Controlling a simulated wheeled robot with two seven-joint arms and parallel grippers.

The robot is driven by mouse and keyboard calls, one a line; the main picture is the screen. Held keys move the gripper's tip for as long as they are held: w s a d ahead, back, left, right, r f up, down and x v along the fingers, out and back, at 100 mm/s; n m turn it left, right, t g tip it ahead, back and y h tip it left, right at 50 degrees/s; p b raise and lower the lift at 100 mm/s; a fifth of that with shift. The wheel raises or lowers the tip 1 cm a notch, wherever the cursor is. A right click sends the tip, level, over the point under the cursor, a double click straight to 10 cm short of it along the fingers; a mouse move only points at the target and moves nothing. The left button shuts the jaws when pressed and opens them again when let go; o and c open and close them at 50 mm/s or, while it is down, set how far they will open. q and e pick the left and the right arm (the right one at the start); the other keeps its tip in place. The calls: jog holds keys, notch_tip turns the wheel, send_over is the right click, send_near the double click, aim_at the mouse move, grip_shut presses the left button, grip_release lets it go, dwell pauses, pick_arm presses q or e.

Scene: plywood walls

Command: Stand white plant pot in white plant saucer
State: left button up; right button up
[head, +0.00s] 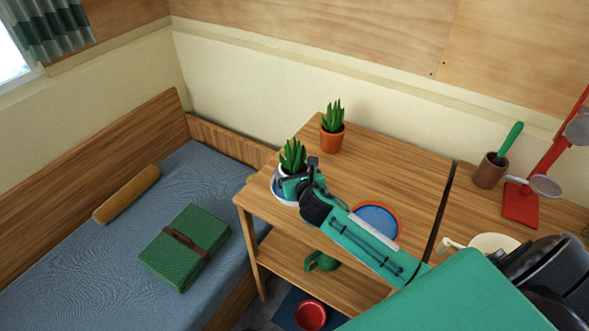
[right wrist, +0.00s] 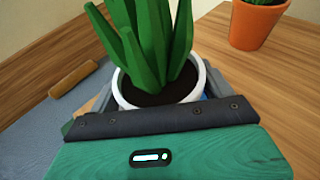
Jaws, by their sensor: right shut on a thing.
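The white plant pot (head: 282,172) holds a spiky green plant and dark soil. It is at the left end of the wooden table, and its white rim shows in the right wrist view (right wrist: 202,82). My right gripper (head: 290,186) is shut on the pot, which looks upright. The white plant saucer (head: 283,202) shows as a pale rim around and below the gripper, near the table's left edge. The pot is over the saucer; the gripper hides its base, so I cannot tell whether they touch. My left gripper is not in view.
An orange pot with a plant (head: 332,138) stands behind. An orange-rimmed blue saucer (head: 378,218) lies beside my right arm. A bed with a green folded blanket (head: 185,247) is left.

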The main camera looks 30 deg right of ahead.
jog(key=o, duration=1.3)
jog(key=shift+s+f, duration=0.1)
jog(key=b+v, duration=0.2)
jog(key=v, duration=1.1)
jog(key=shift+s+r+b, duration=0.25)
jog(key=shift+s+b, duration=0.05)
jog(key=shift+s, duration=0.05)
